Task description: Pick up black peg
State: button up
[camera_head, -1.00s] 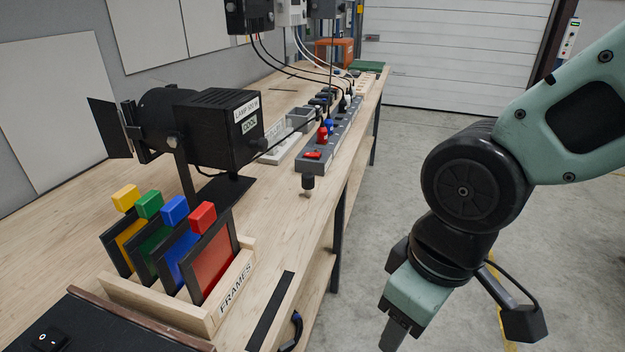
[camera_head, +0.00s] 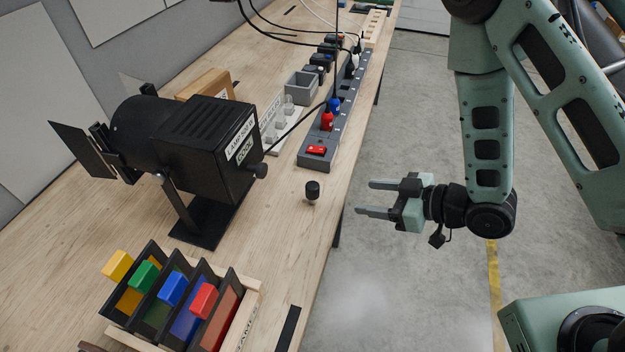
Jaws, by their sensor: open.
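A small black peg (camera_head: 312,189) with a dark knob-like top stands upright on the wooden bench, near its right edge and in front of the grey power strip. My gripper (camera_head: 364,198) is open and empty to the right of the peg, past the bench edge. Its two fingers point left toward the peg, with a gap between them and it. Nothing hides the peg.
A black lamp (camera_head: 185,145) stands left of the peg. A grey power strip (camera_head: 340,125) with red and blue plugs lies behind it. A wooden rack (camera_head: 247,310) of coloured frames is at front left. Bare bench (camera_head: 270,235) surrounds the peg.

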jog(key=b, duration=0.5)
send_near(306, 187)
notch_tip(306, 187, down, 2)
jog(key=d, duration=0.2)
jog(key=w+a+f+b, duration=0.1)
jog(key=b, duration=0.6)
jog(key=shift+w+a+y+b, duration=0.1)
jog(key=shift+w+y+b, duration=0.1)
jog(key=shift+y+b, duration=0.15)
jog(key=shift+a+b, duration=0.1)
jog(key=shift+b, duration=1.05)
jog(key=shift+w+a+f, duration=0.1)
jog(key=shift+w+a, duration=0.05)
jog(key=shift+a, duration=0.25)
jog(key=x, duration=0.4)
jog(key=shift+w+b, duration=0.1)
jog(key=shift+b, duration=0.2)
jog(key=shift+r+x, duration=0.2)
jog(key=shift+x, duration=1.05)
jog(key=shift+r+x, duration=0.15)
jog(key=shift+x, duration=1.1)
jog(key=shift+a, duration=0.15)
jog(key=c, duration=1.1)
